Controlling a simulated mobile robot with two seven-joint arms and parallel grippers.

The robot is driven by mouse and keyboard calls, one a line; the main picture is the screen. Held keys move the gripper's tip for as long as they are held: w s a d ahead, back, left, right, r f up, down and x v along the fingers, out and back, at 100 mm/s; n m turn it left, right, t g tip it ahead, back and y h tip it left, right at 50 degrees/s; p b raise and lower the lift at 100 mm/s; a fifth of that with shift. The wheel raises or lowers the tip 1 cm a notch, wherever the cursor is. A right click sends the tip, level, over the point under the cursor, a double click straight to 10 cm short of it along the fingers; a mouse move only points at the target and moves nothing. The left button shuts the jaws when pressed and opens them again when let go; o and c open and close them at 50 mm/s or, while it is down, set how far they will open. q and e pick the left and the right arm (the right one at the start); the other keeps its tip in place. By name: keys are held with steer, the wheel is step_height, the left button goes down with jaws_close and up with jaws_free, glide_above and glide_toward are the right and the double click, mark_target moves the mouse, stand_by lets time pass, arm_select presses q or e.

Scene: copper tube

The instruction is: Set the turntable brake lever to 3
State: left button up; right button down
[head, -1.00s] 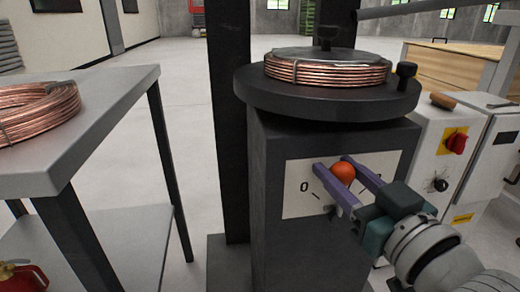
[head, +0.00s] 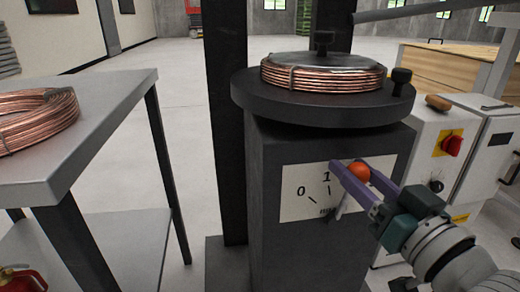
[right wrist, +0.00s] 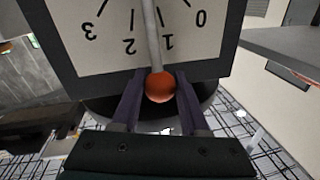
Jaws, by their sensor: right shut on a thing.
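The brake lever has an orange ball knob (head: 359,172) and a pale shaft (head: 341,206). It stands in front of a white dial plate (head: 295,205) on the dark turntable pedestal. In the head view 0 and 1 show on the plate, and the rest is hidden behind the knob and my gripper. In the right wrist view the plate (right wrist: 88,55) appears upside down with 0 to 3. There the lever (right wrist: 151,30) lies between 1 and 2. My right gripper (head: 358,174) is shut on the orange knob, one purple finger on each side. My left gripper is not in view.
Above the lever is the round turntable (head: 320,112) with a copper coil (head: 322,76). A grey table (head: 110,140) with another coil (head: 38,120) stands at left. A white control box with a red switch (head: 451,146) is close at right.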

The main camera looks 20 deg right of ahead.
steer(key=d+m, duration=0.2)
steer(key=s+d+f+m+b, duration=0.1)
steer(key=d+m, duration=0.1)
steer(key=d+f+m+h+b, duration=0.1)
steer(key=d+m, duration=0.1)
steer(key=shift+s+d+m+t, duration=0.2)
steer(key=shift+s+m+t, duration=0.1)
steer(key=shift+t, duration=0.1)
steer(key=shift+s+d+f+m+h+b, duration=0.2)
steer(key=shift+d+f+m+b, duration=0.4)
steer(key=shift+m, duration=0.35)
steer(key=shift+s+d+f+m+h+b, duration=0.1)
steer(key=shift+d+f+m+h+b, duration=0.2)
steer(key=shift+d+m, duration=0.5)
steer(key=shift+a, duration=0.1)
steer(key=shift+c, duration=2.2)
jaws_free()
steer(key=shift+s+a, duration=0.1)
steer(key=shift+s, duration=0.25)
steer(key=p+v, duration=0.1)
steer(key=v, duration=0.8)
steer(key=shift+p, duration=0.4)
steer(key=shift+s+f, duration=0.1)
steer(key=shift+f, duration=0.05)
